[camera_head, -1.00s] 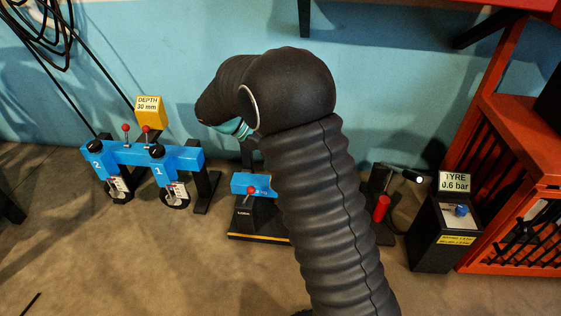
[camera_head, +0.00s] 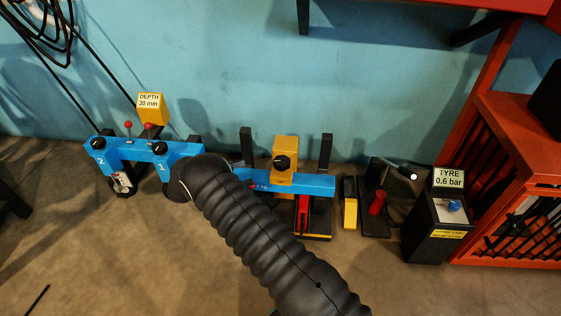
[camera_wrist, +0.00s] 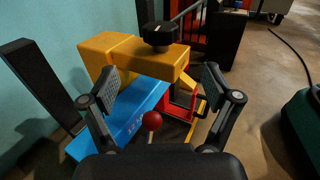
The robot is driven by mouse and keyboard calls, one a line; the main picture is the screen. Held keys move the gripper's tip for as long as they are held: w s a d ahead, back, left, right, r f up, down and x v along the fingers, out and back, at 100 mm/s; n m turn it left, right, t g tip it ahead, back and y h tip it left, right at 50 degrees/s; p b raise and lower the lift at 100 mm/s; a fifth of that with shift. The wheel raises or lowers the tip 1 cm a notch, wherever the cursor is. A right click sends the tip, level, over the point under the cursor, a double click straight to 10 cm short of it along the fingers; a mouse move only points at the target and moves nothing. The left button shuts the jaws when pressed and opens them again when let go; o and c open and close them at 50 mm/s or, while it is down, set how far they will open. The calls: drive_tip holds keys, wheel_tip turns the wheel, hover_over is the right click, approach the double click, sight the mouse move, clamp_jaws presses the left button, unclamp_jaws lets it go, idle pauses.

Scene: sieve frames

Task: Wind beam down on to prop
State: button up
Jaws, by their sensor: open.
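The blue beam (camera_head: 312,185) runs level between black uprights in the head view. A yellow block (camera_head: 285,149) with a black knob (camera_head: 281,163) sits on it. A red part (camera_head: 303,215) stands under the beam; I cannot tell whether it is the prop or whether they touch. The wrist view also shows the beam (camera_wrist: 145,108), yellow block (camera_wrist: 110,50) and knob (camera_wrist: 159,35). My gripper (camera_wrist: 160,88) is open with nothing between its fingers, which point towards the yellow block and knob. My arm hides the gripper and the beam's left end in the head view.
A red ball-topped lever (camera_wrist: 151,121) stands close in front of my gripper. Left is another blue frame (camera_head: 130,150) with a yellow DEPTH sign (camera_head: 150,107). Right are a yellow-and-black piece (camera_head: 349,205), a red cylinder (camera_head: 377,203) and the black TYRE box (camera_head: 435,230).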

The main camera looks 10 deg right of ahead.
sight(281, 162)
drive_tip(key=d, duration=0.4)
drive_tip(key=w+d+p, duration=0.1)
drive_tip(key=d, duration=0.4)
drive_tip(key=w+d, duration=0.1)
drive_tip(key=d, duration=0.3)
drive_tip(key=shift+w+d+p, duration=0.2)
drive_tip(key=shift+p, duration=0.15)
drive_tip(key=c, duration=1.2)
